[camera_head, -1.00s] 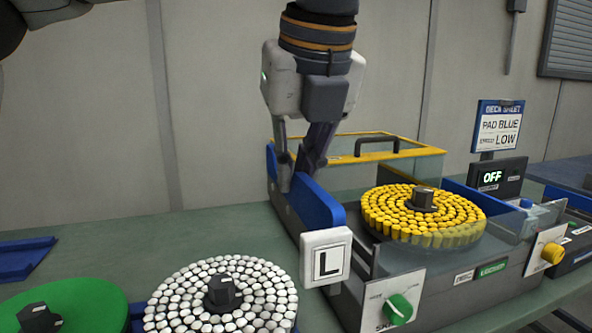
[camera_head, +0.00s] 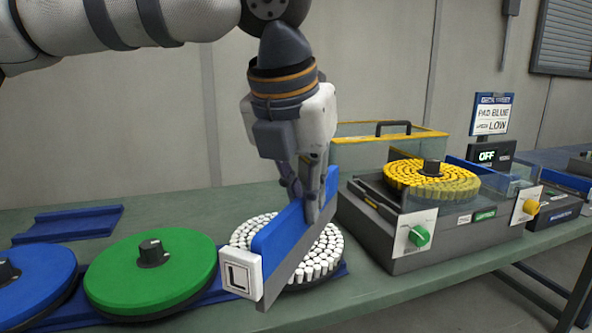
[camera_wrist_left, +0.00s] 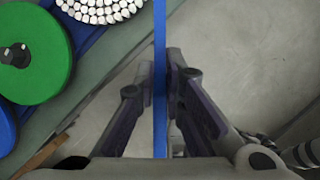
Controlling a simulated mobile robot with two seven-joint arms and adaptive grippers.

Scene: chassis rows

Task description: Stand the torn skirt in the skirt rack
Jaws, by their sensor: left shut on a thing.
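A long blue skirt (camera_head: 292,232) with a grey lower edge and a white block marked L at its near end is held upright on its long edge. My left gripper (camera_head: 313,205) is shut on its upper edge toward the far end. The skirt is in the air, in front of the white-studded pad, and hides part of it. In the left wrist view the skirt (camera_wrist_left: 160,60) is a thin blue strip between the two fingers (camera_wrist_left: 160,85). I see no tear on the visible face. I cannot identify a skirt rack for certain. My right gripper is out of view.
A green disc (camera_head: 190,262), a blue disc (camera_head: 40,275) and the white-studded pad (camera_head: 325,262) sit along the bench front. A low blue holder (camera_head: 67,223) lies behind at left. The grey machine (camera_head: 385,235) with a yellow-studded pad (camera_head: 430,180) stands right.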

